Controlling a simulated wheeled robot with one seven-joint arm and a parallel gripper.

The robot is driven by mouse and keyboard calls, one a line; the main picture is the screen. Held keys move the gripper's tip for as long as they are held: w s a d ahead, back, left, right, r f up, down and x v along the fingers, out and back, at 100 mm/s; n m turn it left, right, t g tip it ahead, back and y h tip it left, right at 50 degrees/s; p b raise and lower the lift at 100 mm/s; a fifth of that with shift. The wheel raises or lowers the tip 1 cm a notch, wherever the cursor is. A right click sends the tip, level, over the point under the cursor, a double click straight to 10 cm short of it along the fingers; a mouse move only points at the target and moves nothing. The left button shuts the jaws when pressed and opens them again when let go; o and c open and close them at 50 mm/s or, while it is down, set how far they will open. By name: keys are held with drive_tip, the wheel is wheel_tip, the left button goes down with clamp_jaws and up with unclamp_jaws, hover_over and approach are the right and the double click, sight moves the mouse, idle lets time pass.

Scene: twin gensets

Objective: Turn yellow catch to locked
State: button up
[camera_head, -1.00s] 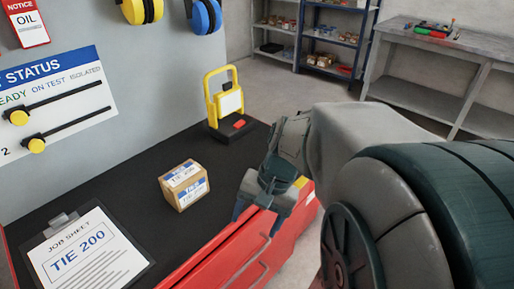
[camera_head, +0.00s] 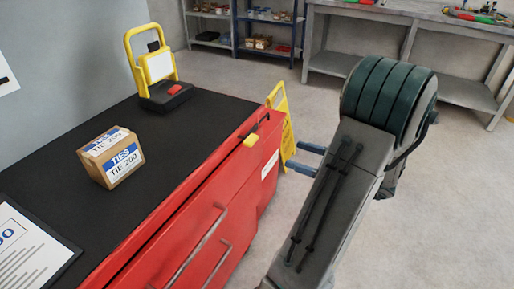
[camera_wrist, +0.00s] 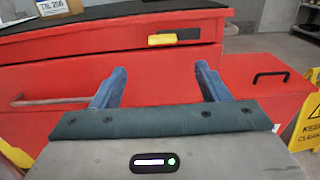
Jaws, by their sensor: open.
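The yellow catch (camera_head: 251,140) sits on the red cabinet (camera_head: 190,236) near its top right corner, below the black top. In the wrist view the catch (camera_wrist: 176,39) is a yellow bar lying level, with a dark part at its right end, above and beyond my gripper's fingers. My gripper (camera_head: 309,158) is to the right of the catch in the head view, its blue fingers pointing left toward the cabinet. In the wrist view my gripper (camera_wrist: 159,88) is open and empty, with red cabinet front between and beyond its fingers. Nothing touches the catch.
A yellow wet-floor sign (camera_head: 287,130) stands behind my fingers. A cardboard TIE 200 box (camera_head: 112,158) and a yellow-framed lamp (camera_head: 158,72) stand on the black top. A red box with a black handle (camera_wrist: 270,95) is at right in the wrist view. Grey floor is open behind.

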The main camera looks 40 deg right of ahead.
sight(255, 140)
drive_tip(key=b+x, duration=0.1)
drive_tip(key=x, duration=1.2)
drive_tip(key=shift+w+d+b, duration=0.1)
drive_tip(key=shift+w+b, duration=0.2)
drive_tip(key=shift+b, duration=0.1)
drive_tip(key=c, duration=1.4)
drive_tip(key=shift+r, duration=0.1)
